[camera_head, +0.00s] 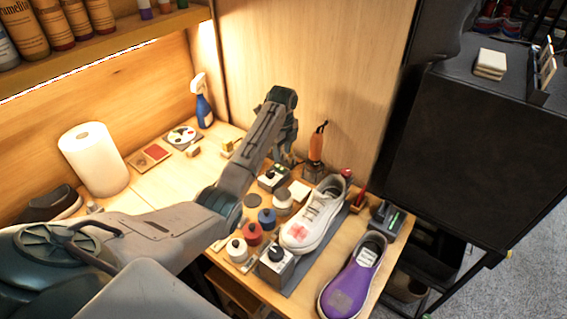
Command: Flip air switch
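My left arm reaches in from the left, over the bench. My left gripper (286,157) points down just above the back of the bench. A small dark box with a pale top and green marks (272,178) sits just below and to the left of it; I cannot tell if this is the air switch. Other small boxes are a grey one with a dark knob (276,261) at the front and a dark one with a green mark (386,217) at the right. The gap between my fingers is too small to tell. My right gripper is not in view.
A white sneaker (300,232) and a purple sneaker (350,277) lie at the right of the bench. An orange-handled tool (316,149) stands behind. Several small jars, one red (252,234), stand at the front. A paper roll (94,160) and a spray bottle (203,108) stand left.

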